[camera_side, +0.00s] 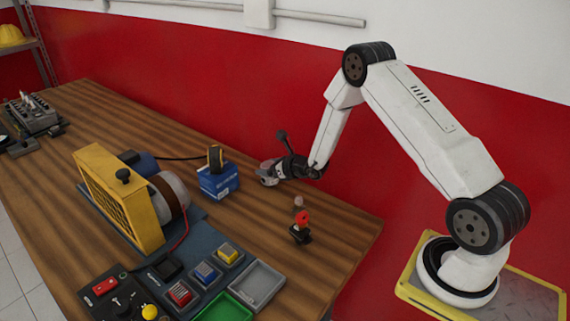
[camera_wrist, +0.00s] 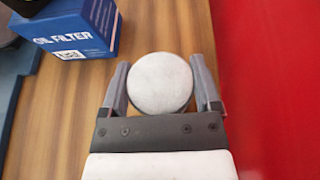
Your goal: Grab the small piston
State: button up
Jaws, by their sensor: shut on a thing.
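The small piston (camera_wrist: 160,83) shows in the wrist view as a round, pale grey face between the two fingers of my gripper (camera_wrist: 162,88). The fingers are shut on it, one on each side. In the side view my gripper (camera_side: 268,176) is near the far edge of the wooden table, just right of the blue box. The piston is small and partly hidden by the gripper there. I cannot tell whether it touches the table.
The blue oil filter box (camera_wrist: 72,27), also in the side view (camera_side: 219,182), stands close to the gripper with a yellow-black item (camera_side: 215,158) on top. A red-topped part (camera_side: 301,228) and a small pinkish part (camera_side: 298,202) stand nearer the table's right end. A yellow-guarded machine (camera_side: 118,195) stands left.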

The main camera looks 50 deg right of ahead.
jog(key=shift+r, duration=0.85)
jog(key=s+a+r, duration=0.3)
jog(key=s+r, duration=0.7)
jog(key=s, duration=0.3)
jog(key=shift+s+r, duration=0.25)
jog(key=shift+s, duration=0.1)
jog(key=shift+a, duration=0.1)
